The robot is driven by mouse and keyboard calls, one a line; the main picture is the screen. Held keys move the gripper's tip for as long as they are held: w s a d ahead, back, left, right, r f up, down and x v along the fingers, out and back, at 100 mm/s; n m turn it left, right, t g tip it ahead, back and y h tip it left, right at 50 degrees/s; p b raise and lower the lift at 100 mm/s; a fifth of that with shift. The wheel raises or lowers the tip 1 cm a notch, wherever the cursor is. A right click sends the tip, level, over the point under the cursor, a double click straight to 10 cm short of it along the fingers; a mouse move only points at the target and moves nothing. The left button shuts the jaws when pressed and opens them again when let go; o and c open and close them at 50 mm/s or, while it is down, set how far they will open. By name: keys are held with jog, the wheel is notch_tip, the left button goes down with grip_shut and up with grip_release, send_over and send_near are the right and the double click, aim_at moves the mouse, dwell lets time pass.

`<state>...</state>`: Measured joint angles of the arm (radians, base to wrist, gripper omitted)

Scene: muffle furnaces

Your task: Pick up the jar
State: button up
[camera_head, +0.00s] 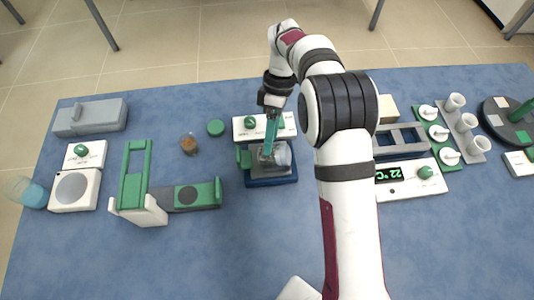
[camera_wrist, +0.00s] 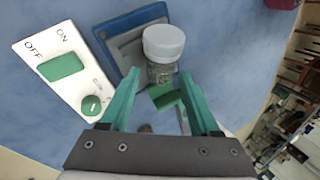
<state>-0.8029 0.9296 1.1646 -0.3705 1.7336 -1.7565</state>
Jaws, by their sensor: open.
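A small clear jar (camera_wrist: 162,72) with a translucent whitish lid and greyish contents shows in the wrist view, just beyond my fingertips. In the head view the jar (camera_head: 283,156) shows over the small blue-based device, partly hidden by my gripper. My gripper (camera_wrist: 161,88) has its two green fingers spread apart, with nothing held between them. In the head view my gripper (camera_head: 267,150) points down at the device. A green block (camera_wrist: 166,98) of the device lies just below the jar. I cannot tell whether a finger touches the jar.
The device's white panel (camera_wrist: 55,62) with a green switch and knob stands beside the jar. A small brown-filled container (camera_head: 189,145) and a green disc (camera_head: 216,127) lie to the left. A green-and-white stand (camera_head: 137,185) is farther left. The front blue tabletop (camera_head: 235,255) is clear.

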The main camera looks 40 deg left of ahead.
aim_at(271, 156)
jog(key=x, duration=0.4)
jog(key=shift+s+f, duration=0.15)
grip_shut()
